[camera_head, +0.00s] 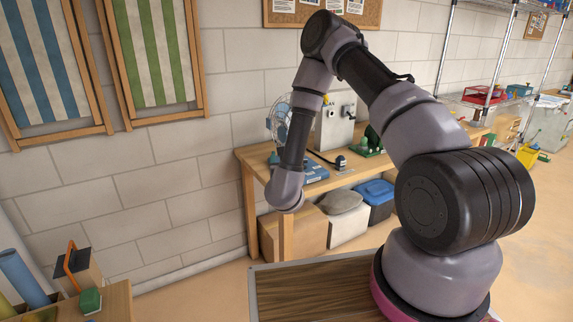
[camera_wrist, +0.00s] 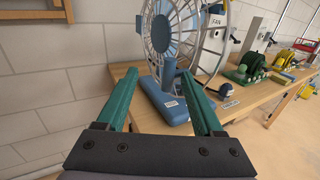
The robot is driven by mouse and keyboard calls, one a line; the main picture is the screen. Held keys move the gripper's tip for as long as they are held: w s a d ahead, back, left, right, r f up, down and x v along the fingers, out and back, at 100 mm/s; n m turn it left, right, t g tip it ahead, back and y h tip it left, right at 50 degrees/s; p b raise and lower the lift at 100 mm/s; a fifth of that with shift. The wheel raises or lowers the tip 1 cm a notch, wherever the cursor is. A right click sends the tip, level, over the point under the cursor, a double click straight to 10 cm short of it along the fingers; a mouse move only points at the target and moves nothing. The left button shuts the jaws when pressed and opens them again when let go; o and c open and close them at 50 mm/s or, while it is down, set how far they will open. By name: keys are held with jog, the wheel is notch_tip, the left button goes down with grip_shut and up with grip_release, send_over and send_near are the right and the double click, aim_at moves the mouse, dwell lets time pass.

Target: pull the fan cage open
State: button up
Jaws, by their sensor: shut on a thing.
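The fan (camera_wrist: 182,30) has a round wire cage, blue parts and a blue base (camera_wrist: 165,108), and stands on a wooden workbench (camera_wrist: 135,122). In the head view, the fan (camera_head: 279,120) shows partly behind my arm at the bench's left end. My gripper (camera_wrist: 157,73) has two green fingers, one on each side of the fan's blue lower part in the wrist view. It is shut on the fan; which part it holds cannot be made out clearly. The head view does not show my fingers.
A light box (camera_wrist: 238,38) with a label stands right of the fan. Below the bench (camera_head: 262,160) are a cardboard box (camera_head: 303,232) and a blue-lidded bin (camera_head: 375,192). A block wall is behind.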

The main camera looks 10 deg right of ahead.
jog(key=s, duration=0.9)
jog(key=shift+s+a, duration=0.25)
jog(key=shift+a, duration=0.05)
